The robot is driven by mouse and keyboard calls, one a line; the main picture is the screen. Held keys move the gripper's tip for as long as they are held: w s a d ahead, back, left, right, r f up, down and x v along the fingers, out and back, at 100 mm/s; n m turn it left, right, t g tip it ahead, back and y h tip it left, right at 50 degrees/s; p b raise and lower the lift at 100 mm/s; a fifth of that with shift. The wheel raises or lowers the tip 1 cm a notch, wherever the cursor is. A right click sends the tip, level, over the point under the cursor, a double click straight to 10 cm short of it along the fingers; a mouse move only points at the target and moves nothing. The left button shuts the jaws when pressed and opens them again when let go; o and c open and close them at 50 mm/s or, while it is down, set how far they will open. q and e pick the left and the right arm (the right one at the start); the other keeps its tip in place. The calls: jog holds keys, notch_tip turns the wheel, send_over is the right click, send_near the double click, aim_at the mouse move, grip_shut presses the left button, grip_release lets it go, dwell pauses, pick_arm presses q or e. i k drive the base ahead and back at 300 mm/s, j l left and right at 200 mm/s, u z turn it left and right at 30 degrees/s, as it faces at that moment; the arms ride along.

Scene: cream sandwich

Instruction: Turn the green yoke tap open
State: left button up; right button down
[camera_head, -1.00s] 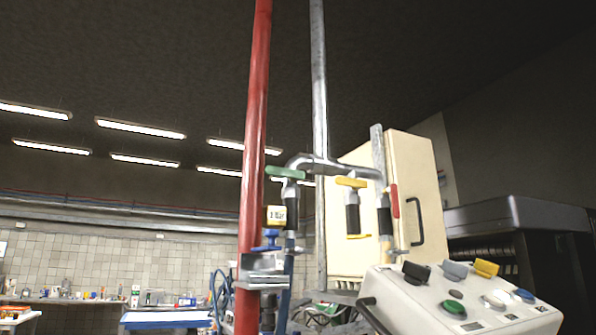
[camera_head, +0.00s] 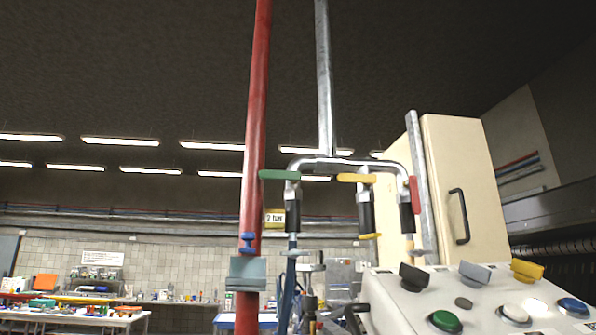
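The green tap handle (camera_head: 280,174) is a flat bar lying crosswise at the left end of a grey metal yoke pipe (camera_head: 335,163). It sits just right of a thick red vertical pipe (camera_head: 254,120) and partly overlaps it in the picture. A dark valve body (camera_head: 292,215) hangs below the handle, with a blue hose under it. A yellow handle (camera_head: 357,178) lies crosswise on the middle branch, and a red handle (camera_head: 414,194) stands upright on the right branch. Neither of my grippers is in view.
A white control panel (camera_head: 395,295) with coloured knobs and buttons fills the lower right. A cream cabinet (camera_head: 459,185) with a black handle stands behind it. A small blue tap (camera_head: 248,243) is low on the red pipe. Cluttered tables (camera_head: 125,320) are at far left.

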aim_at(293, 176)
jog(key=l, duration=0.6)
jog(key=k+l, duration=0.15)
jog(key=l, duration=0.5)
